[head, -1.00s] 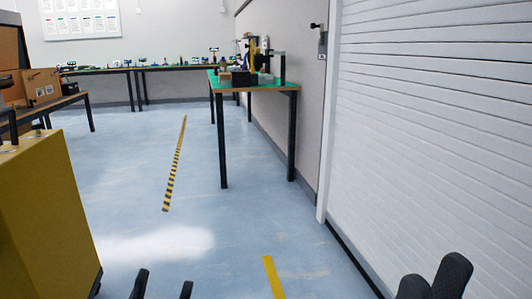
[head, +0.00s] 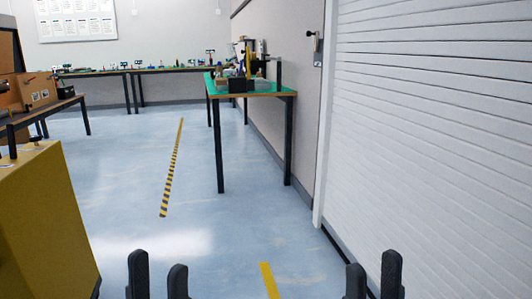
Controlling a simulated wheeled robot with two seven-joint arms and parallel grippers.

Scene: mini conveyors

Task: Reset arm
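My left gripper (head: 158,275) stands at the bottom of the head view, left of centre. Its two black fingers point up with a clear gap between them, and it holds nothing. My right gripper (head: 373,277) stands at the bottom right, in front of the white shutter. Its two black fingers are apart, with a narrower visible gap and nothing between them. Both grippers are over open floor, apart from any table. The rest of both arms is below the picture.
A yellow cabinet (head: 45,225) stands close on the left. A white ribbed shutter (head: 430,150) runs along the right. A green-topped table (head: 262,91) with equipment stands ahead by the wall. Brown boxes (head: 32,92) sit on a bench at left. The blue floor (head: 115,180) between is clear.

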